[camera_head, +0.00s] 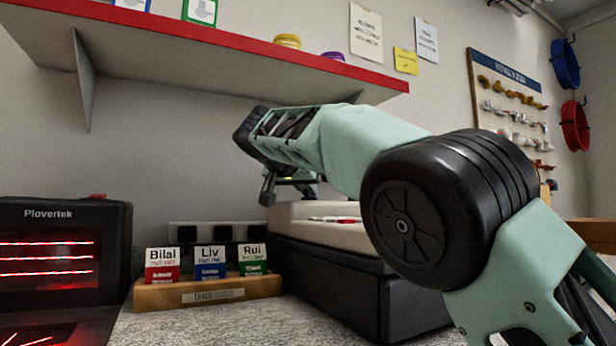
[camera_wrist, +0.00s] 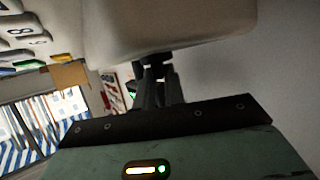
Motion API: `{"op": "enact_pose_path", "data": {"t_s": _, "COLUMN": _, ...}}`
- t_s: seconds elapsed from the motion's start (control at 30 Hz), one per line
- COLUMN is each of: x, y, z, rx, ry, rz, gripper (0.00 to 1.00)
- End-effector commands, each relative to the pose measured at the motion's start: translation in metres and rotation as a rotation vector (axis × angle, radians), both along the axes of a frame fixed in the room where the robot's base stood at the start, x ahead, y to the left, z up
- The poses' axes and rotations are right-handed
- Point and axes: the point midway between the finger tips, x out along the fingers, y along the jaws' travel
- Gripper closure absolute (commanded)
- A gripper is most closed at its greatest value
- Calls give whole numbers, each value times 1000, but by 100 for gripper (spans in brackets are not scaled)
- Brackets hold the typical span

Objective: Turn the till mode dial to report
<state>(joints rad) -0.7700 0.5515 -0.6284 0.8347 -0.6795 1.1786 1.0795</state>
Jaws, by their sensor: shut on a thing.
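In the wrist view the fingers (camera_wrist: 158,85) are close together and reach in beneath the till's pale housing (camera_wrist: 170,25). Number keys (camera_wrist: 30,32) show at the upper left there. The mode dial is hidden by the fingers and housing, so its setting cannot be read. My gripper is shut on what appears to be the dial.
A wooden holder (camera_head: 205,293) with three name cards stands left of the till. A black Plovertek scanner (camera_head: 65,215) glows red at the far left. A red-edged shelf (camera_head: 230,42) hangs above my arm. A fittings board (camera_head: 512,108) is on the wall at right.

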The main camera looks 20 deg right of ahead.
Motion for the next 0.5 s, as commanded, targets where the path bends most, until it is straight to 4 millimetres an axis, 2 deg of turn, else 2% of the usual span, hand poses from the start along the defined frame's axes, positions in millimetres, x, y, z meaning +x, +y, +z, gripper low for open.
{"op": "enact_pose_path", "data": {"t_s": 0.03, "x": 1, "y": 2, "z": 5, "rx": -3, "ry": 2, "rz": -27, "gripper": 100}}
{"op": "enact_pose_path", "data": {"t_s": 0.5, "x": 2, "y": 2, "z": 0, "rx": 1, "ry": 3, "rz": -163, "gripper": 100}}
